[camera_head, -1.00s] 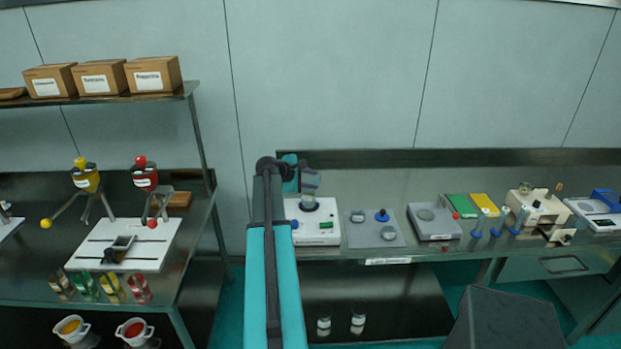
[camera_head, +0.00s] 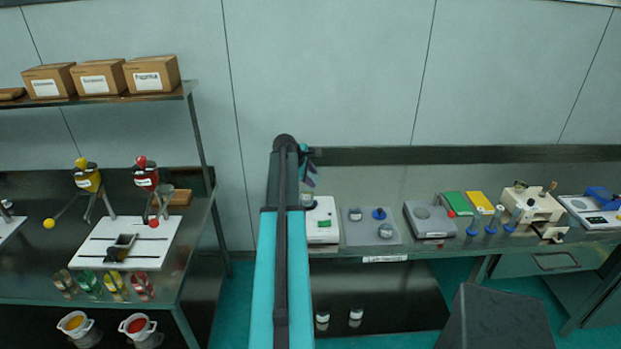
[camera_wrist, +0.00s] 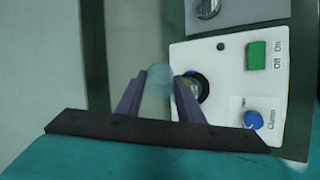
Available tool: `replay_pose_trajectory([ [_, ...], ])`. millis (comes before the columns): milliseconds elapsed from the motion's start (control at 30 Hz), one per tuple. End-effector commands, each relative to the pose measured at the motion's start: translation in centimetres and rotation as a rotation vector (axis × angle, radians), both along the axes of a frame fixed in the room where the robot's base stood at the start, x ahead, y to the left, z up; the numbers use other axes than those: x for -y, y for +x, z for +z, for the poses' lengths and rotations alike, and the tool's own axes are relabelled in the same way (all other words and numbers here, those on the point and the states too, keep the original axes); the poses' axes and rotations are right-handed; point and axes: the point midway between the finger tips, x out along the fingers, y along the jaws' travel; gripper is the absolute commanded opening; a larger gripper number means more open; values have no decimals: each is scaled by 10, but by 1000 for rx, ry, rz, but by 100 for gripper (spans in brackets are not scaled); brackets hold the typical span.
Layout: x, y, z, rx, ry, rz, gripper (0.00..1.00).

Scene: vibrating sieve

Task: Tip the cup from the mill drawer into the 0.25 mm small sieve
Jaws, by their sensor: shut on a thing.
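In the wrist view my gripper (camera_wrist: 160,92) is shut on a pale, translucent cup (camera_wrist: 158,82), held between its two purple fingers. What is inside the cup cannot be made out. In the head view my gripper (camera_head: 308,172) is mostly hidden behind my arm, beside the white machine (camera_head: 322,228). I cannot tell which part is the 0.25 mm small sieve.
The machine has a green switch (camera_wrist: 257,55) and a blue knob (camera_wrist: 253,119). A grey mat (camera_head: 362,236) with small metal parts lies to its right. Further right stand a grey device (camera_head: 420,228) and a cream mill (camera_head: 533,207). A shelf with dispensers stands at left.

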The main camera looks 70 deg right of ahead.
Motion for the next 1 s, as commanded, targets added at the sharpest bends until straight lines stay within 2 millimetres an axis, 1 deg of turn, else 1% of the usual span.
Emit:
replay_pose_trajectory([
  [33,3,-1,1,15,18,-1,12],
  [167,4,-2,3,61,73,0,12],
  [1000,12,-7,31,397,493,0,12],
])
